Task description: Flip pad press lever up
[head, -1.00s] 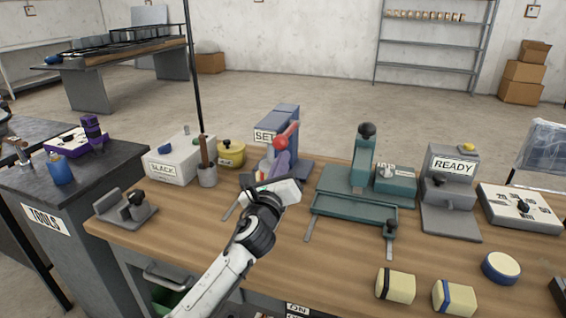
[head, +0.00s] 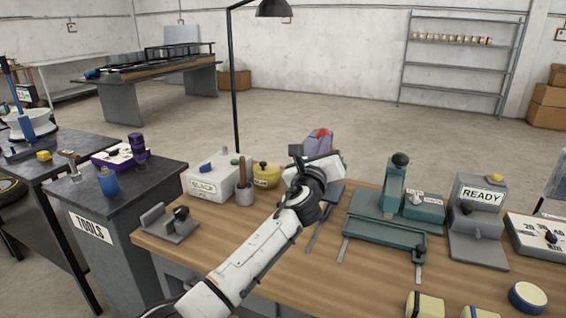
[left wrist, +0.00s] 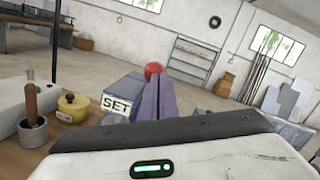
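A lever with a red ball knob (head: 322,133) and purple sides stands on the SET station on the bench, mostly hidden behind my left gripper in the head view. My left gripper (head: 318,163) is right in front of it; contact and fingertips cannot be made out. In the left wrist view the purple lever (left wrist: 158,98) stands upright with its red ball (left wrist: 153,71) at the top, just beyond the gripper body. The blue-grey block labelled SET (left wrist: 120,97) is beside it on the left. My right gripper is not in view.
A teal press (head: 385,232) with a black knob stands to the right, then the grey READY stand (head: 478,222). A yellow pot (head: 265,175), a grey cup (head: 244,192) and a white box (head: 212,180) stand to the left.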

